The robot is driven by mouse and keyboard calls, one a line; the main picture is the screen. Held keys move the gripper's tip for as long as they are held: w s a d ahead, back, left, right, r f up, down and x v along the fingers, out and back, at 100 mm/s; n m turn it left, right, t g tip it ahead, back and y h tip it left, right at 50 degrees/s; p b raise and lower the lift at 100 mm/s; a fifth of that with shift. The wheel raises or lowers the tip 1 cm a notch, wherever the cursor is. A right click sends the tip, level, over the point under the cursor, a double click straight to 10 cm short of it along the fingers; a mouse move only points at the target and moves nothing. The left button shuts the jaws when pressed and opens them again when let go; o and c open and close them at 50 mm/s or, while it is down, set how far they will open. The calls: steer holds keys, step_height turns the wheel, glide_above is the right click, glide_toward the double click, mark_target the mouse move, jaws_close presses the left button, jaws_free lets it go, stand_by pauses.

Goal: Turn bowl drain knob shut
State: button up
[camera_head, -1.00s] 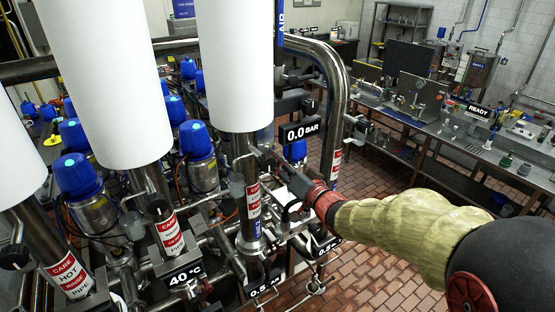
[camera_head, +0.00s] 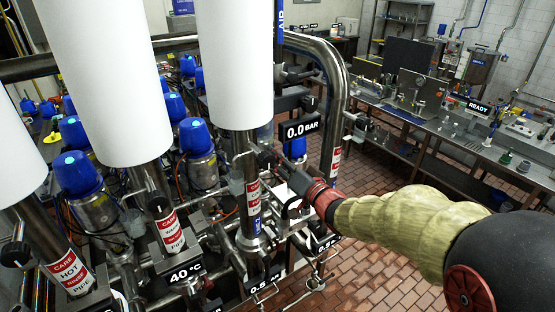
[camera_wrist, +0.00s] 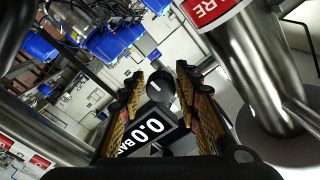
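A black round knob (camera_wrist: 157,84) with a white mark shows in the wrist view, between and beyond my fingertips. No label names it as the bowl drain knob. My gripper (camera_wrist: 160,82) is open, with one ridged finger on each side of the knob's outline. I cannot tell whether either finger touches it. In the head view my gripper (camera_head: 279,164) reaches in from the right beside a steel pipe bearing a red and white label. The fingertips are small and dark there, and the contact is hidden.
A "0.0 BAR" display (camera_head: 300,130) hangs just above my gripper. Steel pipes crowd close on the left, below tall white cylinders (camera_head: 232,60). A thick bent pipe (camera_head: 335,90) stands behind my gripper. Brick floor (camera_head: 385,185) is open at the right.

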steer(key=v, duration=1.2)
stand_by(0.3)
